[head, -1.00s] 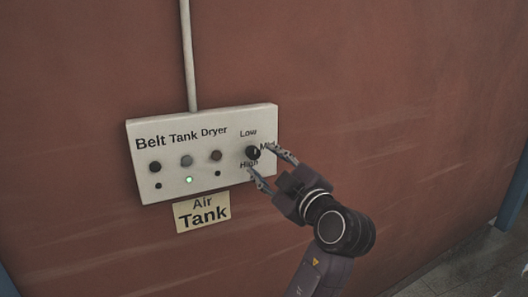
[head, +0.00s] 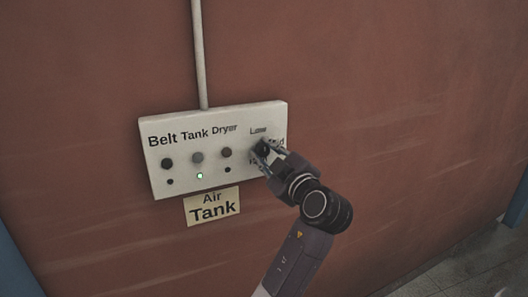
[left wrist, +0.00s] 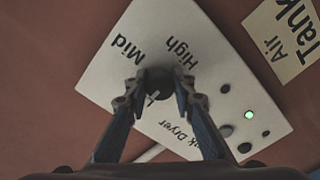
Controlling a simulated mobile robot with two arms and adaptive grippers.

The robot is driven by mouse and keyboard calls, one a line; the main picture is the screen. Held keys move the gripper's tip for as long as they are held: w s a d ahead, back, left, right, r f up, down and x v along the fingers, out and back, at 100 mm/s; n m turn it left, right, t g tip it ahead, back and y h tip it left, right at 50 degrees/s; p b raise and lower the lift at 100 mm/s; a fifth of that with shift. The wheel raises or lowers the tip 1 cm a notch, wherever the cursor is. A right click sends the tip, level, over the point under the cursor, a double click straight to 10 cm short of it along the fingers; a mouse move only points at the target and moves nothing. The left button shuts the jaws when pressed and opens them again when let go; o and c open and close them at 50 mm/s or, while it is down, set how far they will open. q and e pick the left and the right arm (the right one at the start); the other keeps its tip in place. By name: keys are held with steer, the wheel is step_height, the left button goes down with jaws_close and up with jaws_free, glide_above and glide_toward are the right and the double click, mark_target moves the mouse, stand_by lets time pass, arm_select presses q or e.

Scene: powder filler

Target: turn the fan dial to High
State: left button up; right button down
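The fan dial (head: 262,150) is a dark round knob on the right part of a white control panel (head: 180,128). Labels Low, Mid and High stand around it, partly covered by my fingers in the head view. My left gripper (head: 260,151) is at the panel with one finger on each side of the dial. In the left wrist view the dial (left wrist: 159,81) sits between the two fingertips (left wrist: 158,83), which appear closed onto its sides. Which label the dial points to cannot be made out. My right gripper is not in view.
Left of the dial are buttons for Belt (head: 167,163), Tank (head: 197,158) and Dryer (head: 227,153). A green lamp (head: 199,176) glows below Tank. An Air Tank sign (head: 212,206) hangs below the panel and a pipe (head: 200,60) rises above it.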

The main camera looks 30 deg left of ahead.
arm_select(q)
jaws_close()
